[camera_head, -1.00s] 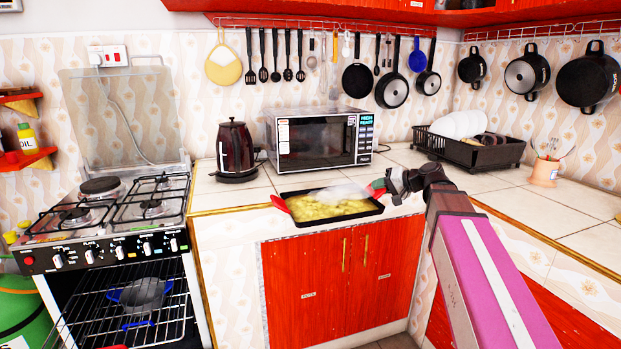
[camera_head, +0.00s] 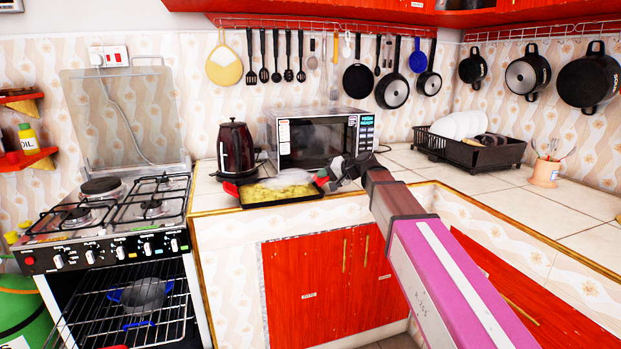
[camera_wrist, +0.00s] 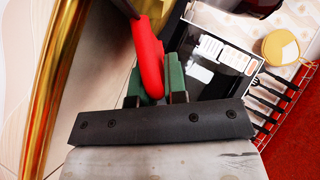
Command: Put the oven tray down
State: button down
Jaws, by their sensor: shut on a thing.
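The oven tray (camera_head: 275,203) is black with red handles and holds steaming yellowish food. In the head view it is over the counter's front edge, in front of the kettle and microwave. I cannot tell whether it touches the counter. My gripper (camera_head: 324,178) is at the tray's right end. In the wrist view my gripper (camera_wrist: 153,88) has its green finger pads shut on the red handle (camera_wrist: 148,50). Most of the tray is hidden or out of the wrist view. The other red handle (camera_head: 231,189) shows at the tray's left end.
The dark kettle (camera_head: 236,150) stands just behind the tray's left end, and the microwave (camera_head: 322,139) behind its right. The tiled counter (camera_head: 425,171) is clear to the right, before the dish rack (camera_head: 470,150). The stove (camera_head: 110,215) is left, its oven open with a pot inside.

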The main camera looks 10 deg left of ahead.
aim_at(311, 183)
jog(key=shift+w+a, duration=0.3)
jog(key=shift+a, duration=0.65)
jog(key=shift+w+a, duration=0.35)
jog(key=shift+a, duration=0.6)
jog(key=shift+w+a, duration=0.3)
jog(key=shift+a, duration=0.65)
jog(key=shift+f, duration=0.7)
jog(key=c, duration=1.2)
grip_release()
jog(key=shift+f, duration=0.1)
jog(key=shift+o, duration=0.2)
jog(key=v, duration=1.2)
jog(key=shift+d, duration=0.1)
